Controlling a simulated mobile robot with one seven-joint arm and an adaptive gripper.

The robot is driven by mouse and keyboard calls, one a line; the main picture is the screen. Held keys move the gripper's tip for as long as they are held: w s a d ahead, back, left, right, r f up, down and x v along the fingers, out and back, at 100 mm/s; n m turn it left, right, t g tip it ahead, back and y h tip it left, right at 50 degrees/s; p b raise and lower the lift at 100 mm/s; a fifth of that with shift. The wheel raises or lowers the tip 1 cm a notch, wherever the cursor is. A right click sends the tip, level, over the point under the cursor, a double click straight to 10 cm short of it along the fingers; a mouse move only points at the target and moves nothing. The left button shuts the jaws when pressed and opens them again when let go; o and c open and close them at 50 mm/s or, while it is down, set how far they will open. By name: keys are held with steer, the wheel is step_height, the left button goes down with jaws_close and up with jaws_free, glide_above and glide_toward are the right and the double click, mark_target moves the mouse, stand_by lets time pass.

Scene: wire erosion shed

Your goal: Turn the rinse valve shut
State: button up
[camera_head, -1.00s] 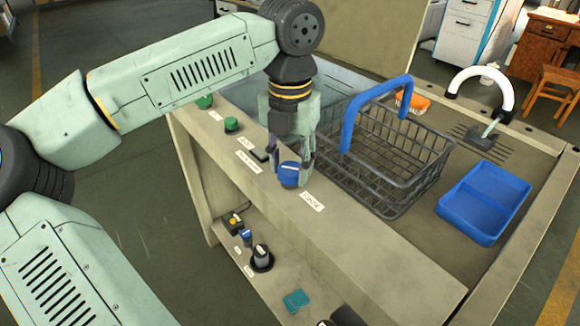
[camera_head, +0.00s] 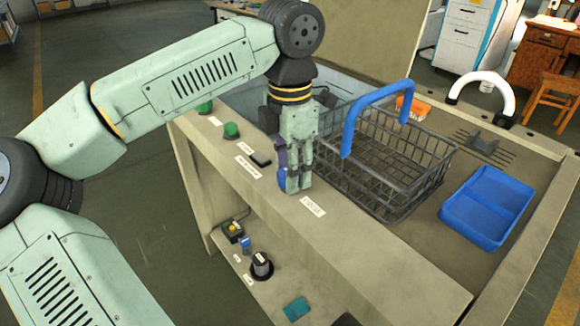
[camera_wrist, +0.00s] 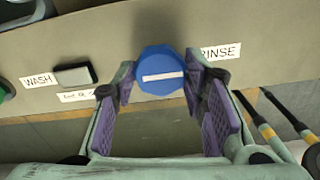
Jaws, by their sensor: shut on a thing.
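The rinse valve is a round blue knob (camera_wrist: 160,70) with a white bar on its face, beside the RINSE label (camera_wrist: 221,52). In the wrist view the bar lies nearly level. In the head view only a sliver of the blue knob (camera_head: 281,181) shows beside the fingers, on top of the bench ledge. My gripper (camera_head: 291,182) points down over it. In the wrist view the purple pads of my gripper (camera_wrist: 163,85) stand on both sides of the knob, shut on it.
A wire basket (camera_head: 385,165) with a blue handle stands close at right.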

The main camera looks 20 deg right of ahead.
stand_by(0.4)
steer(key=o, duration=1.2)
steer(key=shift+c, duration=0.2)
step_height(320, 180, up, 12)
